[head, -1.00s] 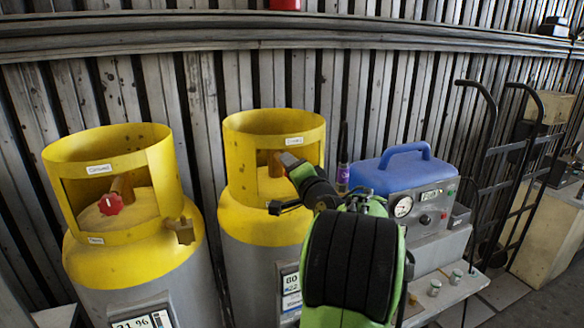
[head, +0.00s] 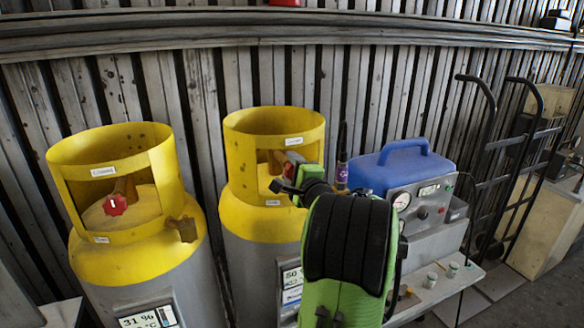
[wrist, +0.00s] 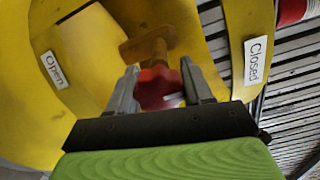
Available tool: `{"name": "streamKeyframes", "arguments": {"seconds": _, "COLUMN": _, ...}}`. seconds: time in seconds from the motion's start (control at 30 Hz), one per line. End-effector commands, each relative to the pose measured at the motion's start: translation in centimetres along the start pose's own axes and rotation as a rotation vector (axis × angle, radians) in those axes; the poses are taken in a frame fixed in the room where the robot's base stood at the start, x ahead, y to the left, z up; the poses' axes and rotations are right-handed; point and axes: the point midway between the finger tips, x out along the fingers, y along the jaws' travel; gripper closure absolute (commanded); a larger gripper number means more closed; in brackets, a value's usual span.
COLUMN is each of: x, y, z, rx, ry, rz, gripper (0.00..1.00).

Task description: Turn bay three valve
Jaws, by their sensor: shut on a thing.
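My gripper (wrist: 160,84) is shut on a red lobed valve knob (wrist: 157,90) with a white mark, its grey fingers on either side. The knob sits on a brass stem inside the yellow collar of the middle cylinder (head: 262,235). In the wrist view, an "Open" label (wrist: 54,70) is left of the knob and a "Closed" label (wrist: 255,60) is right of it. In the head view my gripper (head: 287,170) reaches into the collar opening and hides most of the knob. The middle cylinder's display (head: 291,284) is partly hidden by my arm. No bay number is legible.
A second yellow-and-grey cylinder (head: 140,262) with its own red knob (head: 115,205) stands at left. A blue-topped gauge unit (head: 410,195) sits on a bench (head: 440,288) at right, beside a black hand truck (head: 510,160). A ribbed wall stands close behind.

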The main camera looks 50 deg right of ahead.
Motion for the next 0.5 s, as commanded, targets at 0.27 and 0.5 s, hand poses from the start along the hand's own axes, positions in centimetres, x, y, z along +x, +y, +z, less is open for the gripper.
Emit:
{"name": "streamKeyframes", "arguments": {"seconds": 0.27, "x": -0.02, "y": 0.09, "z": -0.1, "rx": 0.012, "ry": 0.002, "rz": 0.002, "gripper": 0.81}}
{"name": "streamKeyframes", "arguments": {"seconds": 0.5, "x": -0.02, "y": 0.12, "z": -0.11, "rx": 0.011, "ry": 0.002, "rz": 0.002, "gripper": 0.44}}
